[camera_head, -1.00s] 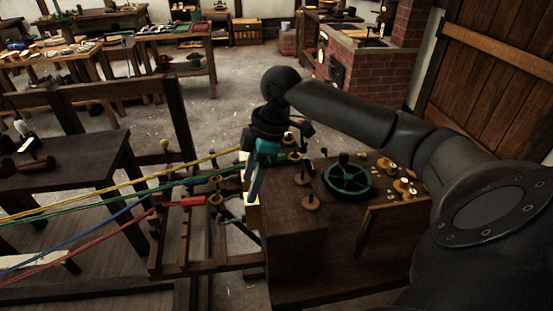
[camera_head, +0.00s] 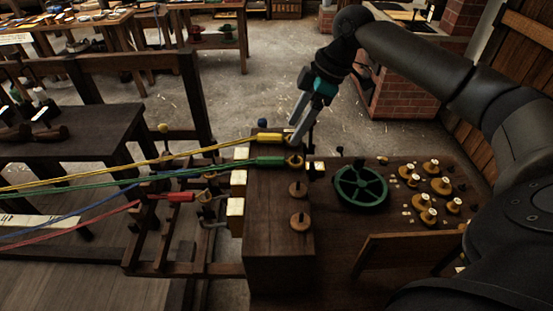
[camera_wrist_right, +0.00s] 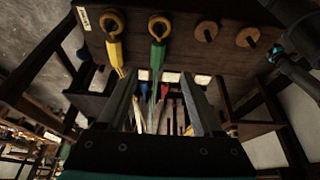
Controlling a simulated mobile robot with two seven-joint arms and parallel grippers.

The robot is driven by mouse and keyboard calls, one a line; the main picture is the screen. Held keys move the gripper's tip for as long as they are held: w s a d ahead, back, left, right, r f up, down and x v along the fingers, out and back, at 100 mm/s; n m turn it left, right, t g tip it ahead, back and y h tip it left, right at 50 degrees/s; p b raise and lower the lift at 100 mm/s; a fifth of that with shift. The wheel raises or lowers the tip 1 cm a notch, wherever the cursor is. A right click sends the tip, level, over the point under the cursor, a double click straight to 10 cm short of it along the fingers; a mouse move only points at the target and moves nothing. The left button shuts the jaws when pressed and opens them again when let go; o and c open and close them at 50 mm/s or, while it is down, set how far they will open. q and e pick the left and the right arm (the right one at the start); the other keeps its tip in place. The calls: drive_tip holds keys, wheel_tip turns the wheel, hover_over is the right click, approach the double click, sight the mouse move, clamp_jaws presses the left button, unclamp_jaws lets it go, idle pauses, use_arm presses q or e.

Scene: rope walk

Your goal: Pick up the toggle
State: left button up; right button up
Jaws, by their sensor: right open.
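Which thing is the toggle I cannot tell. My right gripper (camera_head: 292,133) is open, its fingers slanting down close to the yellow rope end (camera_head: 269,138) at the wooden box's far end. The green rope end (camera_head: 270,161) lies beside it, nearer me. There, nothing appears clamped between my fingers (camera_wrist_right: 158,80). A red rope end (camera_head: 180,197) rests left of the box. A dark, teal-banded part (camera_wrist_right: 276,52), perhaps my left arm, shows in the wrist view.
Taut ropes (camera_head: 110,183) run left. A brick hearth (camera_head: 400,90) stands behind.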

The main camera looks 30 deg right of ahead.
hover_over(276, 158)
drive_tip(key=s+d, duration=0.2)
drive_tip(key=f, duration=0.4)
drive_tip(key=shift+w+d+f, duration=0.15)
drive_tip(key=shift+w+f, duration=0.05)
drive_tip(key=shift+w+a+f, duration=0.15)
drive_tip(key=shift+a+f, duration=0.1)
drive_tip(key=shift+f, duration=0.3)
drive_tip(key=x, duration=0.3)
drive_tip(key=shift+w+a+f, duration=0.15)
drive_tip(key=shift+w+f, duration=0.05)
drive_tip(key=shift+f, duration=0.05)
drive_tip(key=shift+w+a+f, duration=0.1)
drive_tip(key=shift+f, duration=0.35)
use_arm(q)
drive_tip(key=shift+s+d+f, duration=0.1)
drive_tip(key=shift+s+d, duration=0.05)
drive_tip(key=shift+d, duration=0.3)
use_arm(e)
drive_tip(key=shift+c, duration=0.2)
use_arm(q)
drive_tip(key=shift+a, duration=0.15)
use_arm(e)
clamp_jaws()
